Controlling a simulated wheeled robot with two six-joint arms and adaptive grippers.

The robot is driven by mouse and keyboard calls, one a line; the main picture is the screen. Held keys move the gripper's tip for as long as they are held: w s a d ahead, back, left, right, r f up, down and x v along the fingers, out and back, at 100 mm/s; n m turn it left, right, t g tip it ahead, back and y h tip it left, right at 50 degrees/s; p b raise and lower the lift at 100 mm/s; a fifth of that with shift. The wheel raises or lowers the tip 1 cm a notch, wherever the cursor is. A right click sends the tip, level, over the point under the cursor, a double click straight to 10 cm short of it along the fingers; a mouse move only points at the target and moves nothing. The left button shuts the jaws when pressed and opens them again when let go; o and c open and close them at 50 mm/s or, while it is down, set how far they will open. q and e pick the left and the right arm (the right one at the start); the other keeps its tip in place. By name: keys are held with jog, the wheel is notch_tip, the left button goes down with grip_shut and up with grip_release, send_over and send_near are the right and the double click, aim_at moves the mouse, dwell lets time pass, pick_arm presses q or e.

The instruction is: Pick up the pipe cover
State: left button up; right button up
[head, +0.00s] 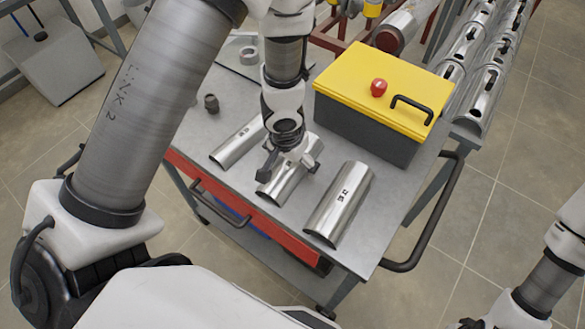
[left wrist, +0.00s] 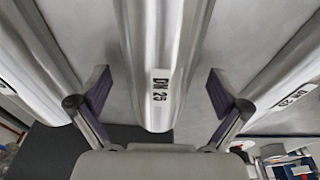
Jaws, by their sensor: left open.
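Three half-round silver pipe covers lie side by side on the grey cart top: a left one (head: 237,143), a middle one (head: 282,188) and a right one (head: 340,205). My left gripper (head: 289,170) is over the middle cover and hides part of it. In the left wrist view my open left gripper (left wrist: 158,85) has one finger on each side of a cover marked DN 25 (left wrist: 158,50). The fingers stand apart from its sides. Neighbouring covers show at both edges of that view. Only part of my right arm shows at the lower right of the head view.
A dark box with a yellow lid (head: 385,85), a red knob and a black handle stands on the cart behind the covers. A grey tape roll (head: 248,55) and a small dark fitting (head: 211,103) lie on the cart's far left. A black handrail (head: 432,225) runs along its right side.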

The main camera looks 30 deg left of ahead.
pick_arm(q)
jog(key=shift+r, duration=0.2)
jog(key=shift+s+r, duration=0.1)
jog(key=shift+s, duration=0.15)
jog(key=c, duration=0.3)
jog(key=shift+s, duration=0.1)
jog(key=c, duration=0.7)
jog(key=shift+c, duration=1)
